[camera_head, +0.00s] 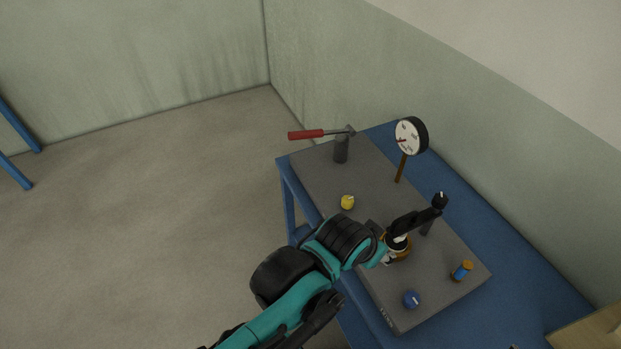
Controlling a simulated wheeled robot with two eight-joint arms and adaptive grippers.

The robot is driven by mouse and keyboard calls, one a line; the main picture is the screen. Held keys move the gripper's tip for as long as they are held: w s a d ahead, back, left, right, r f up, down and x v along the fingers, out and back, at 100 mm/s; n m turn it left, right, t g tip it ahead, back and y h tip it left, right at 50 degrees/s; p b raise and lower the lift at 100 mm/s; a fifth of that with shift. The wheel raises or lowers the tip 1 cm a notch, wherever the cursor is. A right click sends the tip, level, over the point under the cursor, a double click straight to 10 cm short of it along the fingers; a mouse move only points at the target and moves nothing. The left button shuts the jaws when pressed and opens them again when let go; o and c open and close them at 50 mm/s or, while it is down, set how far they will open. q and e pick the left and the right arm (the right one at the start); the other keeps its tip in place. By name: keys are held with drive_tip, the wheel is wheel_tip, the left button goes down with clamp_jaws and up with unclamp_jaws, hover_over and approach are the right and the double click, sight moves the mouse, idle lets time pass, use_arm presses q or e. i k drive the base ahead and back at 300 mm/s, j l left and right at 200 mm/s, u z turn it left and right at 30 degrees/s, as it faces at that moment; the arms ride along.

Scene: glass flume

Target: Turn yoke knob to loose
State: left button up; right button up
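None of the knobs has a label I can read as yoke, so I cannot tell which is the yoke knob. A black round knob (440,200) with a pale mark tops a dark post at the right of the grey panel (372,190). A blue knob (412,300) with a white mark sits near the panel's front corner. A yellow knob (347,202) sits near its left edge. My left arm reaches over the panel from the lower left. Its dark gripper (402,236) is beside a brass-coloured round part (404,250), partly hiding it; finger opening and contact are unclear. My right gripper is out of view.
The panel lies on a blue table (455,205) against the wall. A dial gauge (410,137) stands on a brown stem at the back. A red-handled lever (306,134) tops a grey post. An orange-and-blue cylinder (461,271) stands at the right. The floor left of the table is clear.

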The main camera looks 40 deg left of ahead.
sight(440, 201)
drive_tip(key=j, duration=0.45)
drive_tip(key=i+j, duration=0.1)
drive_tip(key=j, duration=0.35)
drive_tip(key=k+z, duration=0.3)
drive_tip(key=k+l+z, duration=0.1)
drive_tip(key=k+z, duration=0.2)
drive_tip(key=k, duration=0.15)
